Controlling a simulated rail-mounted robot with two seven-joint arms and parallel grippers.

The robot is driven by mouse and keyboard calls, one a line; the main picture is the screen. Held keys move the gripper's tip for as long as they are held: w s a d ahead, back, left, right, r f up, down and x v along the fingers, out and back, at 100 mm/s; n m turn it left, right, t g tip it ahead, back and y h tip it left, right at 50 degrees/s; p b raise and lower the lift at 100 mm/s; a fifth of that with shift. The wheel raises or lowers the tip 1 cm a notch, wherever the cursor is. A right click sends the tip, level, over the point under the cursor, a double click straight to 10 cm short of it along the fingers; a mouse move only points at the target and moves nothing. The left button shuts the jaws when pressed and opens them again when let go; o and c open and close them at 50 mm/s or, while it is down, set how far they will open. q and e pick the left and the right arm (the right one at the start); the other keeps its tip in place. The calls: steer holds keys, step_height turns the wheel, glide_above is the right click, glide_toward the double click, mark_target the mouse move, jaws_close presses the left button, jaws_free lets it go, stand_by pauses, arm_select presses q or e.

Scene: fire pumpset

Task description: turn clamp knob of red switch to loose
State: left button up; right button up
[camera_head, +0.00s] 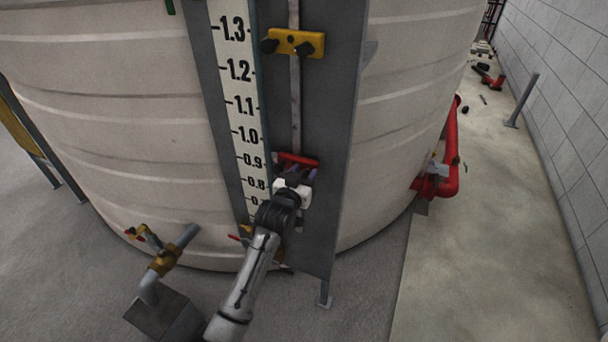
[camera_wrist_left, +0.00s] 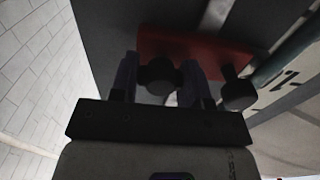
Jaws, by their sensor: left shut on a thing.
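The red switch (camera_head: 298,159) sits on the grey panel beside the number scale, near the 0.9 mark. It also shows as a red block in the left wrist view (camera_wrist_left: 205,50). Two dark round knobs stand out from it there. My left gripper (camera_head: 302,174) is at the right part of the switch in the head view. In the left wrist view its two fingers (camera_wrist_left: 158,80) stand on either side of one dark clamp knob (camera_wrist_left: 158,74) and are shut on it. The other knob (camera_wrist_left: 238,92) is outside the fingers. My right gripper is not in view.
A yellow switch (camera_head: 294,42) with two dark knobs sits higher on the same grey panel (camera_head: 335,110). The large pale tank (camera_head: 110,100) is behind. A brass valve and pipe (camera_head: 165,258) stand at lower left. Red pipes (camera_head: 447,160) are at the right, beside open floor.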

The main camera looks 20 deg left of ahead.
arm_select(q)
steer(key=shift+c, duration=0.9)
steer(key=shift+r+n+p, duration=0.2)
steer(key=shift+n+p, duration=0.1)
steer(key=shift+p, duration=0.25)
steer(key=n+p, duration=0.4)
steer(key=shift+r+p, duration=0.1)
steer(key=shift+p, duration=0.25)
steer(key=n+p, duration=0.2)
steer(key=n, duration=0.1)
steer(key=shift+a+n, duration=0.1)
steer(key=shift+n, duration=0.2)
steer(key=n+p, duration=0.1)
steer(key=n, duration=0.1)
steer(key=shift+f+n+p, duration=0.25)
steer(key=shift+n+p, duration=0.1)
steer(key=shift+n, duration=0.05)
steer(key=n, duration=0.2)
steer(key=shift+n+p, duration=0.3)
steer(key=shift+p, duration=0.1)
steer(key=shift+f+n+p, duration=0.15)
steer(key=shift+n+p, duration=0.2)
steer(key=shift+n, duration=1.85)
